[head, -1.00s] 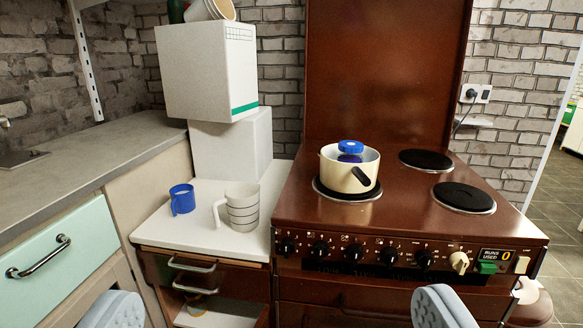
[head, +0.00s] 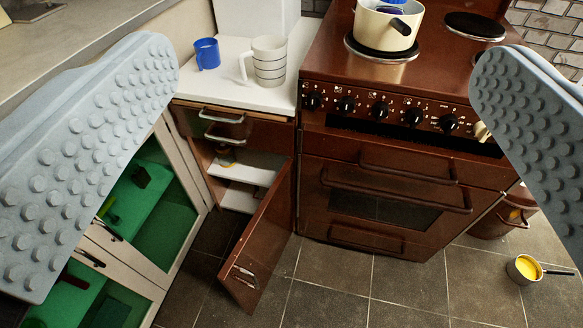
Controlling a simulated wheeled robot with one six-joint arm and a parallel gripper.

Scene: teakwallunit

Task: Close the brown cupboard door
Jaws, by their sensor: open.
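The brown cupboard door (head: 262,240) stands wide open, swung out toward me below the white counter. Its hinged side is on the right, next to the stove, and a metal handle (head: 244,275) sits near its free edge. Behind it, the cupboard (head: 236,180) shows white shelves with a small yellowish item inside. My gripper (head: 325,150) is open and empty. Its two grey studded fingers are at the left and right of the picture, apart from the door, which lies farther off and lower between them.
A brown stove (head: 385,190) with a cream pot (head: 388,27) stands right of the cupboard. A blue mug (head: 207,54) and a striped mug (head: 268,62) stand on the white counter (head: 230,85). A small pan (head: 524,269) lies on the floor at right. Tiled floor (head: 340,290) is clear ahead.

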